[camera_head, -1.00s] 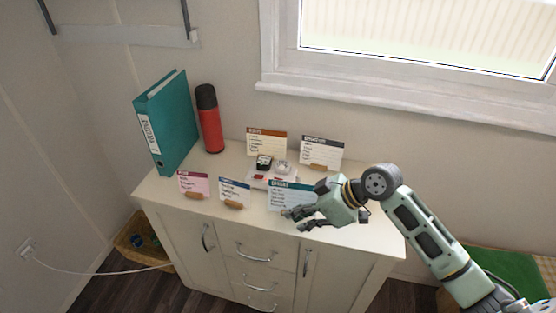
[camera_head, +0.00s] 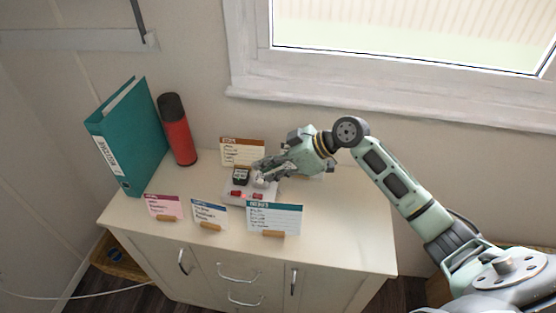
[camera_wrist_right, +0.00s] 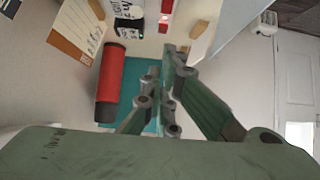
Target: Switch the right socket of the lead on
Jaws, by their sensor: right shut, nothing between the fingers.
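The lead's white socket block (camera_head: 244,197) lies on the cabinet top, with a black plug (camera_head: 241,175) in its left socket. A pale plug (camera_head: 261,182) at the right socket is partly hidden by my fingers. Two red switches, the left (camera_head: 236,194) and the right (camera_head: 258,196), sit along the front edge. Their on or off positions are too small to tell. My right gripper (camera_head: 262,168) is shut and empty, its fingertips over the right part of the block, behind the right switch. In the right wrist view the fingertips (camera_wrist_right: 175,52) are below a red switch (camera_wrist_right: 165,18). My left gripper is not visible.
Cards in wooden holders stand around the block: pink (camera_head: 165,206), blue (camera_head: 209,213) and teal (camera_head: 273,218) in front, brown (camera_head: 241,150) behind. A red flask (camera_head: 177,131) and a teal binder (camera_head: 128,138) stand at left. The cabinet top's right front (camera_head: 340,235) is clear.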

